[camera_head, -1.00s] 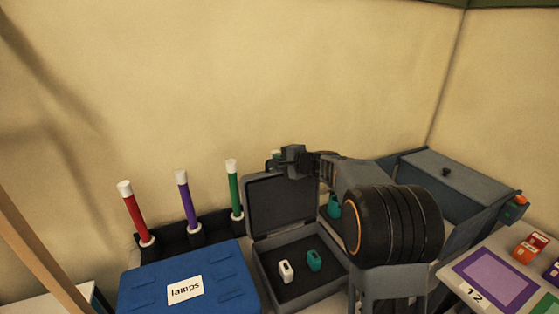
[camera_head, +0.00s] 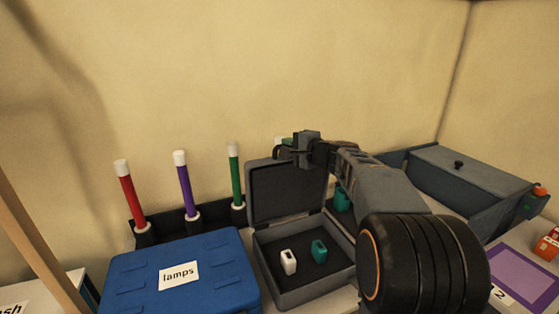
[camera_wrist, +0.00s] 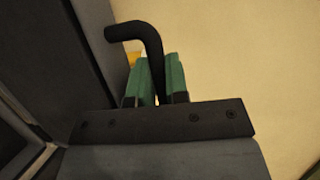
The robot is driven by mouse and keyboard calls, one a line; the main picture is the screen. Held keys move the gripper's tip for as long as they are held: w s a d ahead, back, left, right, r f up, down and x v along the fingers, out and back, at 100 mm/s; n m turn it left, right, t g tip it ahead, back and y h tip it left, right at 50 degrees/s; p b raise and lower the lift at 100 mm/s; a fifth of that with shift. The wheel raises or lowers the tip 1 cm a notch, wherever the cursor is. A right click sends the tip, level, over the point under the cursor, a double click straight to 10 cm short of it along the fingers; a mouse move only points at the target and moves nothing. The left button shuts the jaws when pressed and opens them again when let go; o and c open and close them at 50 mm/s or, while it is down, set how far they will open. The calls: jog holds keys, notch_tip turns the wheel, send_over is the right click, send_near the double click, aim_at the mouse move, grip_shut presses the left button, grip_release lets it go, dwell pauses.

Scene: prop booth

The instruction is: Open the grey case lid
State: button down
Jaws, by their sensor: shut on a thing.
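The grey case (camera_head: 308,297) stands open, its dark inside facing up. Its lid (camera_head: 287,190) stands roughly upright along the back edge. A small white item (camera_head: 289,262) and a teal item (camera_head: 319,251) stand inside. My gripper (camera_head: 284,151) is at the lid's top edge, reaching over from the right. In the wrist view its green-padded fingers (camera_wrist: 157,82) are shut on a bent black handle (camera_wrist: 137,30), which comes from the dark panel at left, seemingly the lid. The gripped end of the handle is hidden between the fingers.
A blue box labelled "lamps" (camera_head: 205,289) sits close left of the case. Red (camera_head: 127,190), purple (camera_head: 186,187) and green (camera_head: 235,175) tubes stand in a dark rack behind. A teal item (camera_head: 342,199) is right of the lid. A grey-blue box (camera_head: 470,172) stands far right.

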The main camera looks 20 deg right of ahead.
jog(key=shift+s+d+f+b, duration=0.1)
jog(key=shift+s+f+b, duration=0.15)
jog(key=shift+s+b, duration=0.4)
jog(key=shift+r+t, duration=0.2)
jog(key=shift+t, duration=0.1)
jog(key=c, duration=1.4)
grip_release()
jog(key=shift+s, duration=0.15)
jog(key=b+v, duration=0.2)
jog(key=v, duration=1.1)
jog(key=shift+s+d, duration=0.2)
jog(key=shift+s, duration=0.05)
